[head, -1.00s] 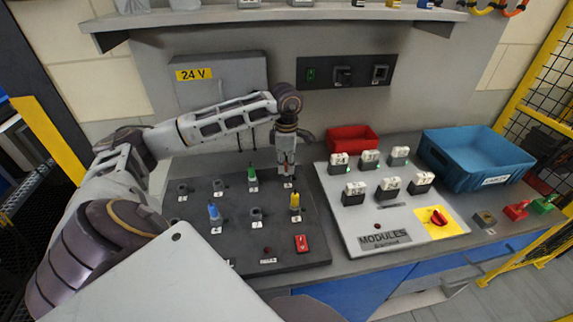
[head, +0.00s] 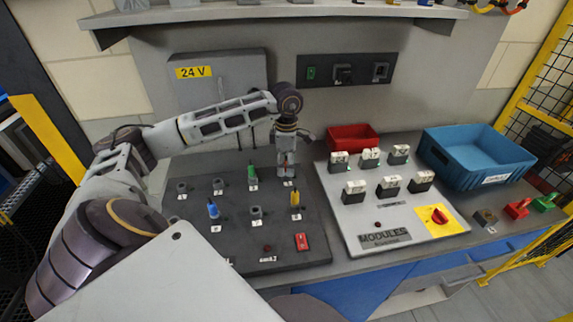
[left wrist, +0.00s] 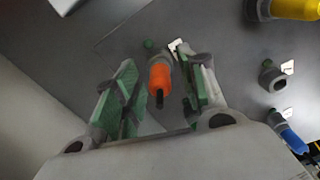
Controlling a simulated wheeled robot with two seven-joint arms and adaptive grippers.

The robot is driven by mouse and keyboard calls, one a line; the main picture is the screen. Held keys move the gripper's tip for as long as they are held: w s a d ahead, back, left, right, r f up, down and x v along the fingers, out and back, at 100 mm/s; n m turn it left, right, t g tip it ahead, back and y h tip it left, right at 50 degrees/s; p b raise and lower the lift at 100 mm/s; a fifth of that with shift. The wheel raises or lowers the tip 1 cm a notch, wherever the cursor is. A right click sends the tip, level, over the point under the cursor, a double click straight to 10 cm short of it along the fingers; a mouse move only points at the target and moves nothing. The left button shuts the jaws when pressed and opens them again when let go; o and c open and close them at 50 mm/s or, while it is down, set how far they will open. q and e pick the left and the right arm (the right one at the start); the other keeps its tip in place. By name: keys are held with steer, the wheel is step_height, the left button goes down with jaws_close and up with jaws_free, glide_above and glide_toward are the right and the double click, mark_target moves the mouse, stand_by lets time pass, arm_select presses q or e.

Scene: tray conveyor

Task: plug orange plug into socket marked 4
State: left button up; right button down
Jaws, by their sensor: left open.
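The orange plug (left wrist: 160,76) stands between the two fingers of my left gripper (left wrist: 157,92) in the left wrist view. Its base is in a grey socket collar. In the head view only a bit of orange shows between the fingers of my left gripper (head: 286,168), at the back right of the dark socket panel (head: 235,245). The gripper is open around the plug, with gaps at both sides. A small white label (head: 289,184) lies in front of this socket; its number is too small to read surely. My right gripper is not in view.
A green plug (head: 252,174), a blue plug (head: 213,210) and a yellow plug (head: 295,199) stand on the panel, near empty sockets (head: 218,185). A red switch (head: 302,242) is at the front. To the right are the modules board (head: 350,225), red bin (head: 353,136) and blue bin (head: 475,172).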

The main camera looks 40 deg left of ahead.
arm_select(q)
steer(key=shift+r, duration=5.95)
